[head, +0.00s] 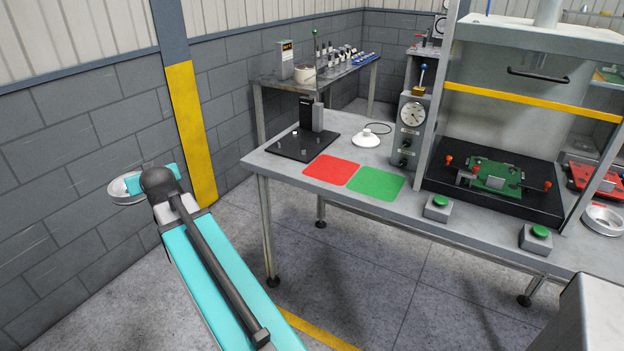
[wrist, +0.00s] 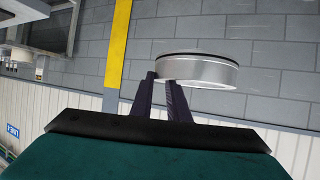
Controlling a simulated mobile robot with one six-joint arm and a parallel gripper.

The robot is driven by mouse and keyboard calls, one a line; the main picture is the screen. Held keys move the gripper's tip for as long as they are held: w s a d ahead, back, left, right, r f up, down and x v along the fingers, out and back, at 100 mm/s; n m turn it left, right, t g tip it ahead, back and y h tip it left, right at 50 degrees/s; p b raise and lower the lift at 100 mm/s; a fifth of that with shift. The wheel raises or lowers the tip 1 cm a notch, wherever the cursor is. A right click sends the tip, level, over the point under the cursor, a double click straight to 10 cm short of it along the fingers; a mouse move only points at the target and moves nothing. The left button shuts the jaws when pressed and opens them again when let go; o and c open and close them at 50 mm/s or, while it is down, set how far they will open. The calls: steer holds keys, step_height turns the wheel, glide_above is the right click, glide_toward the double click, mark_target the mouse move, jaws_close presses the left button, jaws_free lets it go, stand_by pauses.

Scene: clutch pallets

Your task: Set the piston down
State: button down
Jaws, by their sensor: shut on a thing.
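The piston (head: 124,190) is a short silver cylinder, held out over the floor at the left of the head view, well away from the table. In the wrist view the piston (wrist: 200,72) shows side-on, with a dark band near its top rim. My gripper (wrist: 161,84) is shut on the piston at its left part in that view. The exact contact of the fingertips is partly hidden. In the head view my arm largely hides the gripper.
A grey workbench (head: 275,165) carries a red mat (head: 332,170), a green mat (head: 376,184), a black plate stand (head: 290,148) and a press with a green board (head: 497,177). Another silver round part (head: 603,219) lies at right. A grey wall (head: 75,150) is close behind the piston.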

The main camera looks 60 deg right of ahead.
steer(key=s+d+f+m+g+h+p, duration=0.1)
steer(key=s+d+m+g+h, duration=0.15)
steer(key=s+d, duration=0.6)
steer(key=s+d+f+m+g+h, duration=0.1)
steer(key=s+d+m+g+h, duration=0.2)
steer(key=d, duration=1)
steer(key=s+d+f+m+g+h+p, duration=0.15)
steer(key=s+d+m, duration=0.35)
steer(key=d, duration=0.6)
steer(key=s+d+m+g, duration=0.2)
steer(key=s+d, duration=0.5)
steer(key=s, duration=0.4)
steer(key=s+d+m+g+p, duration=0.1)
steer(key=s+d+m+g, duration=0.2)
steer(key=s+d, duration=0.4)
steer(key=s+d+m+g, duration=0.3)
steer(key=s+d+g, duration=0.2)
steer(key=s, duration=1.1)
steer(key=d, duration=0.3)
steer(key=shift+s+r+p, duration=0.15)
steer(key=shift+r+p, duration=0.15)
steer(key=shift+f+p, duration=0.95)
steer(key=shift+f, duration=2.2)
steer(key=shift+f+p, duration=0.6)
steer(key=shift+f, duration=1.25)
